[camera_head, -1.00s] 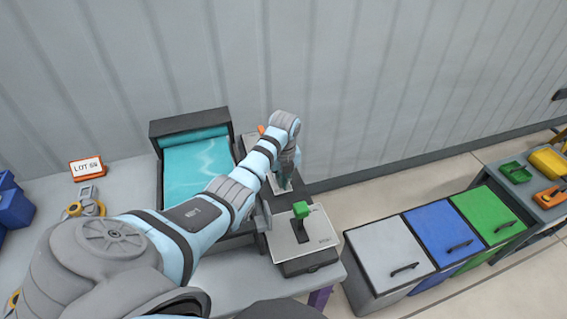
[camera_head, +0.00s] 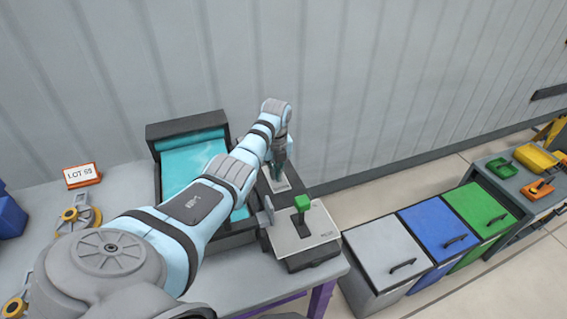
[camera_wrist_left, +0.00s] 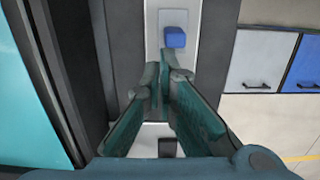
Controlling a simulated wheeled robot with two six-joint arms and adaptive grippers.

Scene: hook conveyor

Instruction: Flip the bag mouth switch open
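My left gripper (camera_head: 279,165) is over a narrow light plate (camera_head: 281,182) on a dark housing, right of the teal sheet (camera_head: 186,166). In the left wrist view, its two teal fingers (camera_wrist_left: 162,78) come together at the tips, with nothing seen between them. A blue switch knob (camera_wrist_left: 175,37) on a pale plate lies just beyond the tips; I cannot tell whether they touch it. In the head view the gripper hides this knob. A green-topped lever (camera_head: 302,203) stands on a silver-topped box (camera_head: 301,238) nearer me. My right gripper is not in view.
Grey (camera_head: 383,250), blue (camera_head: 437,228) and green (camera_head: 481,207) lidded bins stand to the right. A lot sign (camera_head: 82,175) stands on the table at left, with a yellow-and-grey tool (camera_head: 77,213) near it. A corrugated wall is behind.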

